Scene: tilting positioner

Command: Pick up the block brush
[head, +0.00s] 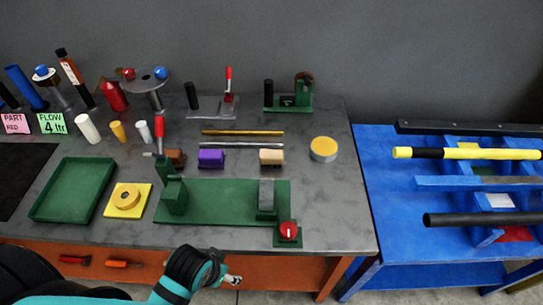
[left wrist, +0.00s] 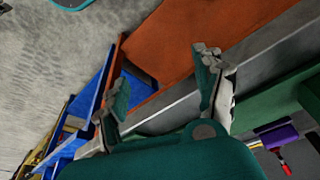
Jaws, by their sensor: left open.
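Three small blocks lie in a row on the grey bench: a brown block (head: 175,157), a purple block (head: 211,158) and a tan block (head: 271,157). I cannot tell for sure which one is the block brush; bristles are too small to make out. My left gripper (head: 233,281) is low in front of the bench's front edge, well apart from the blocks. In the left wrist view my left gripper (left wrist: 163,78) is open and empty, its fingers spread before the bench's orange front. A purple thing (left wrist: 280,135) shows there at the lower right. My right gripper is out of view.
A green fixture (head: 235,212) with a red knob (head: 288,231) lies between the front edge and the blocks. A green tray (head: 74,190) and a yellow plate (head: 128,200) sit left. Two rods (head: 243,133) lie behind the blocks. A blue rack (head: 390,220) stands right.

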